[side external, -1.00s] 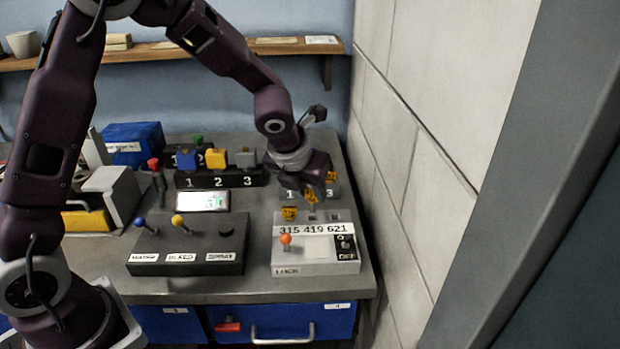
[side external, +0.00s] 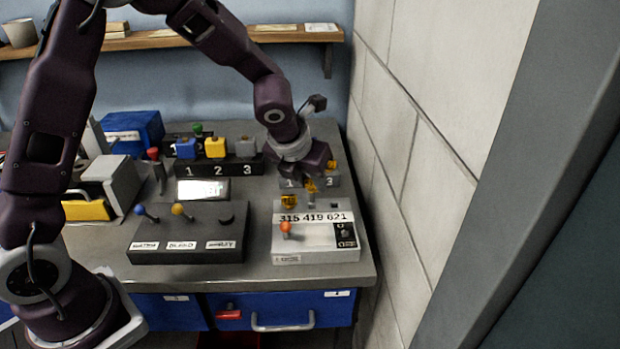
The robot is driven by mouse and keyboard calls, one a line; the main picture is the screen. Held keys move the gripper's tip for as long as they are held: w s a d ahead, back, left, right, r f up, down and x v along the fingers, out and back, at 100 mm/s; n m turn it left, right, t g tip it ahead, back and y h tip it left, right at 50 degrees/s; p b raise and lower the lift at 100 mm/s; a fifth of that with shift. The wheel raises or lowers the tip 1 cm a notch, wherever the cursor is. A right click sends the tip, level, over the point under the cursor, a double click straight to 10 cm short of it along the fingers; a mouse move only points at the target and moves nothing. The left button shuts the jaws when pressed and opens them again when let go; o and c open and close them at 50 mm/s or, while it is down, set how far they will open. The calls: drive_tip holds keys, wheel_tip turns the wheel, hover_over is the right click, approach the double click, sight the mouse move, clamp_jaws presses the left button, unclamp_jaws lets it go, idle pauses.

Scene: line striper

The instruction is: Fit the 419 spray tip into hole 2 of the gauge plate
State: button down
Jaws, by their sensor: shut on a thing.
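My gripper (side external: 309,182) points down over the back of the grey tip console, at the front of the gauge plate. It is shut on a small yellow tip (side external: 310,187), apparently the 419 spray tip, above the 419 label; the fingertips are small and partly hidden. Another yellow tip (side external: 288,201) stands at the 315 place; the 621 place looks empty. The grey gauge plate (side external: 290,183) shows numbers 1 and 3; my gripper hides hole 2. A yellow tip (side external: 331,165) stands near number 3. I cannot tell whether the held tip touches anything.
The console (side external: 300,247) has an orange-knobbed lever (side external: 286,229) and a switch. Left are a dark lever box (side external: 187,245), a small display (side external: 203,190) and a black numbered block (side external: 205,168) with coloured blocks. A wall (side external: 420,130) stands close on the right.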

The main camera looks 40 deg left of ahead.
sight(311, 196)
drive_tip(key=shift+f, duration=2)
idle(0.7)
drive_tip(key=c, duration=1.1)
unclamp_jaws()
drive_tip(key=shift+f, duration=0.1)
drive_tip(key=shift+o, duration=1.2)
drive_tip(key=shift+a, duration=0.1)
drive_tip(key=shift+v, duration=3.55)
drive_tip(key=s+a+r+n, duration=0.3)
drive_tip(key=s+r+n, duration=0.55)
drive_tip(key=n, duration=0.25)
drive_tip(key=s+r+n, duration=0.1)
drive_tip(key=s+n, duration=0.8)
drive_tip(key=n, duration=0.2)
drive_tip(key=s+d+r+n+h, duration=0.1)
drive_tip(key=s+r+n, duration=0.1)
drive_tip(key=s+n, duration=0.7)
drive_tip(key=shift+s+d+r+n+h, duration=0.25)
drive_tip(key=shift+r+n+h, duration=0.05)
drive_tip(key=shift+n, duration=0.7)
